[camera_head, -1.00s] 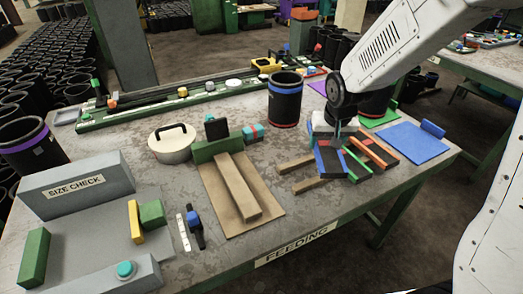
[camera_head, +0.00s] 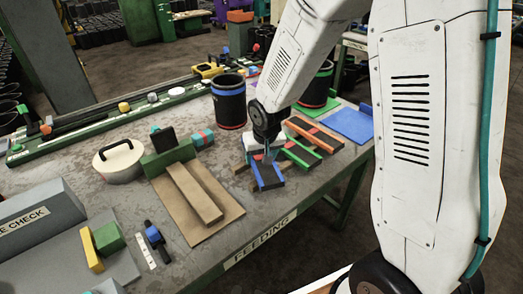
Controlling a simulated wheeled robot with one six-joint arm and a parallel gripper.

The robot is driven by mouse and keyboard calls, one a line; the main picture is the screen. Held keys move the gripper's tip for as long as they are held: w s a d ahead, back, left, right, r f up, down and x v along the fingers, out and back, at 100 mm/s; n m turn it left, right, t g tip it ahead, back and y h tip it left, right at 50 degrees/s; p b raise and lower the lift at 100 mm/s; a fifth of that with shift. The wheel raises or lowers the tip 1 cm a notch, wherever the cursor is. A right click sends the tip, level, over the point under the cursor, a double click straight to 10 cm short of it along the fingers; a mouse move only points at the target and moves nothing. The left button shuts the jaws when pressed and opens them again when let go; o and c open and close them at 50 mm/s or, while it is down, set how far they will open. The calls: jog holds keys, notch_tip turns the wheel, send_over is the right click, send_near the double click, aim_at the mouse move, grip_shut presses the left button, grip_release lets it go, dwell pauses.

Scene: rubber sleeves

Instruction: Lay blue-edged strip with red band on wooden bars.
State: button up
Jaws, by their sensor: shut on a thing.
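My gripper (camera_head: 267,157) points down and is shut on the dark strip with blue edges (camera_head: 267,179). The strip is at the ends of the wooden bars (camera_head: 240,168), which lie on the bench to its left and partly behind it. I cannot tell whether the strip touches the bars. Its red band is not clear; the gripper hides part of the strip. A green-edged dark strip (camera_head: 303,151) and an orange-edged strip (camera_head: 320,137) lie to the right.
A brown board with a wooden bar (camera_head: 195,192) lies left. A blue mat (camera_head: 350,124) is at the right. The bench front edge (camera_head: 262,238) is close.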

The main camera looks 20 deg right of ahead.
aim_at(273, 174)
jog(key=shift+f, duration=0.7)
dwell(0.4)
jog(key=o, duration=1.1)
jog(key=shift+o, duration=0.2)
jog(key=v, duration=0.7)
jog(key=shift+s+r, duration=0.15)
jog(key=shift+r, duration=0.2)
jog(key=s, duration=0.1)
jog(key=s+g, duration=0.1)
jog(key=s, duration=0.1)
jog(key=s+g, duration=0.1)
jog(key=s, duration=0.1)
jog(key=shift+d+f+n, duration=0.1)
jog(key=shift+d+n, duration=0.25)
jog(key=shift+n, duration=0.05)
jog(key=s+d+r, duration=0.1)
jog(key=s+r, duration=0.7)
jog(key=s, duration=0.3)
jog(key=s+d+r, duration=0.1)
jog(key=s+r, duration=0.7)
jog(key=s, duration=0.3)
jog(key=shift+d+r, duration=0.15)
jog(key=shift+d, duration=0.05)
